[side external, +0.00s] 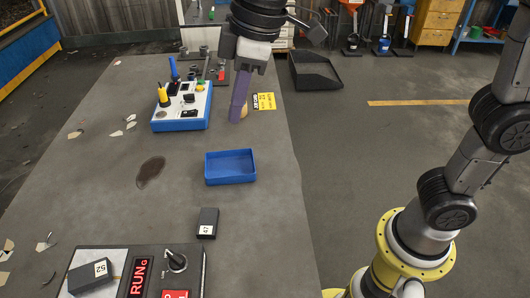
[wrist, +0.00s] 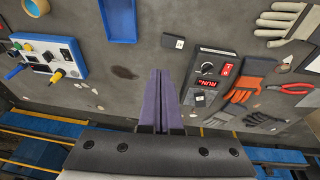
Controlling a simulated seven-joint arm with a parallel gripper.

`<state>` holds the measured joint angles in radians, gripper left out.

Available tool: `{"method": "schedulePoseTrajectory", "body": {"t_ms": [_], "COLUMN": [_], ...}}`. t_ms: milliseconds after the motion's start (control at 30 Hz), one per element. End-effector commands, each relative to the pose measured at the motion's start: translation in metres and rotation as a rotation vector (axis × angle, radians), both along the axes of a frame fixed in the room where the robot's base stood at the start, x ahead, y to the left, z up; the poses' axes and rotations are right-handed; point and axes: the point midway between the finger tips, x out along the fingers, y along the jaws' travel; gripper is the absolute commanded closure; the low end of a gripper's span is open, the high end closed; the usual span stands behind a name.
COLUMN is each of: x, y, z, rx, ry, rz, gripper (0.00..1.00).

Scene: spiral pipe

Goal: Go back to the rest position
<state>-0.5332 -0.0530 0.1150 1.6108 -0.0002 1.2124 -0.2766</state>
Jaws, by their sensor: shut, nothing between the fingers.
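My gripper (side external: 239,100) has long purple fingers and hangs over the far right part of the grey table (side external: 120,200) in the side external view. In the wrist view the two purple fingers of my gripper (wrist: 161,75) lie together with nothing between them. They point over bare table there, apart from the objects around them.
An empty blue tray (side external: 230,167) stands mid-table. A blue-edged panel (side external: 182,106) stands left of my gripper. Two dark blocks (side external: 207,223) (side external: 90,276) are near the front, one on a control box (side external: 135,270). Gloves (wrist: 241,84) and red pliers (wrist: 288,88) lie in the wrist view.

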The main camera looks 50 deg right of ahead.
Motion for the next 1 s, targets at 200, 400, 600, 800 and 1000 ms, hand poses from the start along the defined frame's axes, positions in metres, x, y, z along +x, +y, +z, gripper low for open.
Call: {"method": "schedulePoseTrajectory", "body": {"t_ms": [200,400,600,800,1000], "x": [-0.05,-0.117,-0.159,-0.162,-0.162], "y": [-0.114,-0.176,-0.193,-0.192,-0.192], "z": [0.014,-0.015,-0.062,-0.082,-0.081], "rx": [0.065,0.111,0.141,0.161,0.164], "ry": [-0.106,-0.193,-0.216,-0.203,-0.203], "rz": [-0.311,-0.582,-0.733,-0.785,-0.79], "gripper": [1.0,1.0,1.0,1.0,1.0]}}
